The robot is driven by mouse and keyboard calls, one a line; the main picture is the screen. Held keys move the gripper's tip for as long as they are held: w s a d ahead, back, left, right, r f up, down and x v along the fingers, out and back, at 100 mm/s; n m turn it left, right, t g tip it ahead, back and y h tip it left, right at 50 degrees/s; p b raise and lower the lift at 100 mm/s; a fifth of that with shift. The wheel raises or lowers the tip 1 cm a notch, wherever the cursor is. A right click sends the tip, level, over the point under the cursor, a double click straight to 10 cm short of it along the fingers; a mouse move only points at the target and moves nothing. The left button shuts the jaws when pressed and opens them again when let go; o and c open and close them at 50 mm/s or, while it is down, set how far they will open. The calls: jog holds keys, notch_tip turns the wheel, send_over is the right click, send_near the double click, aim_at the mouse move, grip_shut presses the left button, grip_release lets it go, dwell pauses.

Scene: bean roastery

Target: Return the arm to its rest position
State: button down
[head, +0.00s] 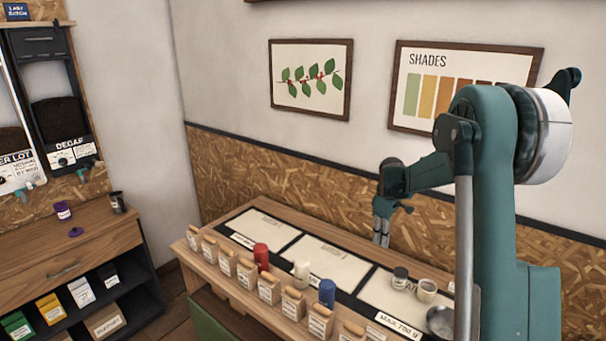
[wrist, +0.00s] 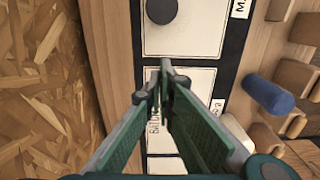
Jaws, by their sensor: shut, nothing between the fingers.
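My arm is teal with grey rods and rises at the right of the head view. How high the fingertips are above the mat is hard to tell.
Along the table's front stand labelled wooden boxes (head: 246,275) and red (head: 261,257), white (head: 301,272) and blue (head: 327,292) cylinders. A dark jar (head: 400,278), a cup (head: 426,291) and a metal bowl (head: 440,321) stand at the right. A wall is behind.

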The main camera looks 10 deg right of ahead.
jog(key=s+a+r+m+t+b, duration=0.1)
jog(key=s+a+r, duration=0.35)
jog(key=s, duration=0.25)
jog(key=s+a+r+m+t, duration=0.1)
jog(key=s+a+r+m, duration=0.1)
jog(key=s+a+r, duration=0.35)
jog(key=s+a+r+m+t+b, duration=0.1)
jog(key=s+a+r, duration=0.2)
jog(key=s+r, duration=0.45)
jog(key=s+a+f+m+t, duration=0.1)
jog(key=s+a+f, duration=0.1)
jog(key=s, duration=0.6)
jog(key=s+a+f+m+t+b, duration=0.1)
jog(key=s+a+f+m, duration=0.1)
jog(key=s, duration=0.7)
jog(key=s+a+f+m+t+b, duration=0.1)
jog(key=s+a+f+m+t, duration=0.1)
jog(key=s, duration=0.6)
jog(key=shift+s+a, duration=0.4)
jog(key=shift+a, duration=0.5)
